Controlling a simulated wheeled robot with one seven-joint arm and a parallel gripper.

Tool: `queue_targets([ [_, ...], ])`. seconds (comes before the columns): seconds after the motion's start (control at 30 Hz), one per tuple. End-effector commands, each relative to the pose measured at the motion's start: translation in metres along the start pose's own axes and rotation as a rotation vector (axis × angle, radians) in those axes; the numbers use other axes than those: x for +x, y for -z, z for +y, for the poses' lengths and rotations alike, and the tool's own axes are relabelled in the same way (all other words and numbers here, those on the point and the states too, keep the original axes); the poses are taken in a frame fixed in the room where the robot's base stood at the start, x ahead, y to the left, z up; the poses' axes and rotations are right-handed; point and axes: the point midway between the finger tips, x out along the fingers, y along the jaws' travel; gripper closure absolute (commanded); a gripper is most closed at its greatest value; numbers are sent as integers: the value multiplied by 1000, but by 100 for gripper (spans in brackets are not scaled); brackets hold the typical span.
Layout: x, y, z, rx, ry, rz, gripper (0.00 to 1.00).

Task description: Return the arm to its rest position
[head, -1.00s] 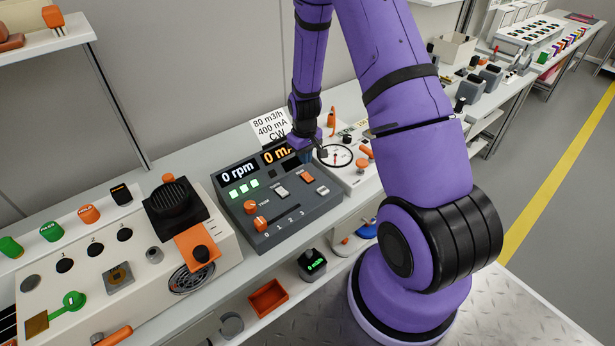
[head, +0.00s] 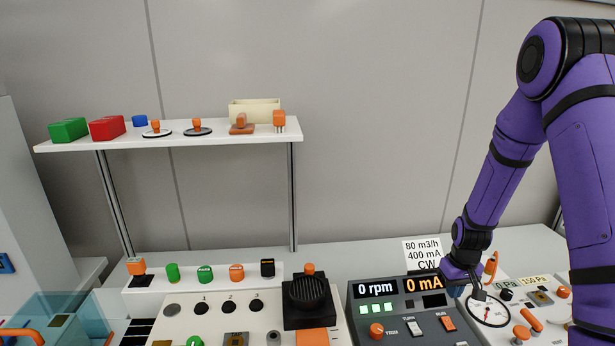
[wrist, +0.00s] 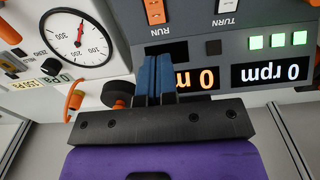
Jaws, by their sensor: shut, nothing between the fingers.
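My purple arm (head: 505,165) reaches down from the right side of the head view. My gripper (head: 465,287) is at its lower end, over the right part of the grey control panel (head: 403,318), by the orange "0 mA" display. In the wrist view the gripper's two blue fingers (wrist: 153,78) are pressed together with nothing between them, in front of the panel face below the orange rocker switch (wrist: 160,10). I cannot tell whether the fingertips touch the panel.
A round gauge (head: 488,310) and orange handles stand just right of the gripper. A white card (head: 423,254) stands behind the panel. A black fan unit (head: 309,301) is to the left. The wall area between shelf and arm is clear.

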Motion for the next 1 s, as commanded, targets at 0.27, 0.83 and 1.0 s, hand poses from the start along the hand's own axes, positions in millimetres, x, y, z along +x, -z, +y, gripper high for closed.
queue_targets([
  [0.27,-100,-1,-23,3,-15,78,100],
  [0.83,-269,-70,-78,14,-25,229,100],
  [1.0,-307,-102,-93,17,-24,275,100],
])
